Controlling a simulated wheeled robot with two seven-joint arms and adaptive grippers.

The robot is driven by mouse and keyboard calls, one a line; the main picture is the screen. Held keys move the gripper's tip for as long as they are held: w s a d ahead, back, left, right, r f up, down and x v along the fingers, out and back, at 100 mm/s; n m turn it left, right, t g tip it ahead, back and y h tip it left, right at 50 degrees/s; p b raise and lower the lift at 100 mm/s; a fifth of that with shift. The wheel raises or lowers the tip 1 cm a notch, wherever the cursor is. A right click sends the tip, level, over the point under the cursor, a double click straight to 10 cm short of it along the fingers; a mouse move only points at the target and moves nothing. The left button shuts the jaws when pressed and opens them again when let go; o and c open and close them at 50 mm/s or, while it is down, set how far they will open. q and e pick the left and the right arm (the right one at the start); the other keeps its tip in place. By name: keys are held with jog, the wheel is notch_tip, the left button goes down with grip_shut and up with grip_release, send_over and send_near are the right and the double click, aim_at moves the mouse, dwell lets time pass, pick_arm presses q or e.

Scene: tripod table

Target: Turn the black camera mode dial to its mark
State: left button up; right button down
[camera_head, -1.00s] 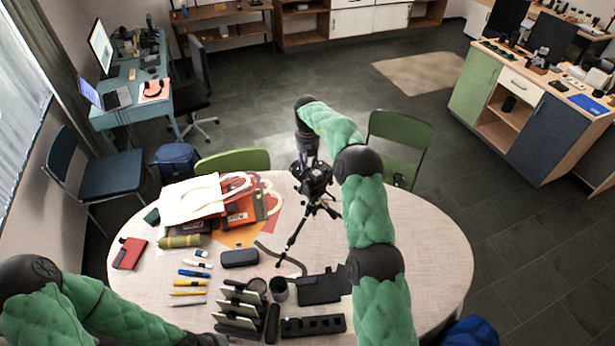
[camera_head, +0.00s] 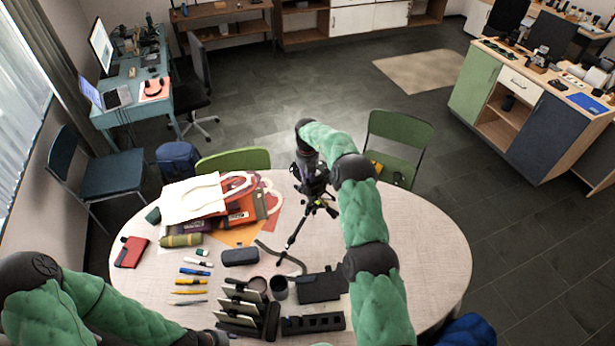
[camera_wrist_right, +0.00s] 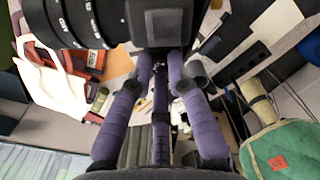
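The black camera (camera_head: 314,186) stands on a small tripod (camera_head: 297,234) near the back of the round table. In the right wrist view its black lens barrel (camera_wrist_right: 75,22) is at the upper left and its body (camera_wrist_right: 160,22) at the top middle. My right gripper (camera_wrist_right: 161,60) has purple fingers that converge toward the near edge of the body, with a narrow gap between the tips. I cannot make out the mode dial or any grip on it. In the head view this gripper is mostly hidden behind my arm and the camera.
The table (camera_head: 430,240) is clear on the right. A pile of bags (camera_head: 192,203), an olive roll (camera_head: 181,240), several pens (camera_head: 190,281) and a dark case (camera_head: 240,257) lie left. A black card rack (camera_head: 243,310) and a black box (camera_head: 319,287) are in front.

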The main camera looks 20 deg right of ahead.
jog(key=shift+n+b, duration=0.3)
jog(key=shift+n, duration=1.3)
jog(key=c, duration=1.5)
grip_release()
jog(key=shift+o, duration=0.2)
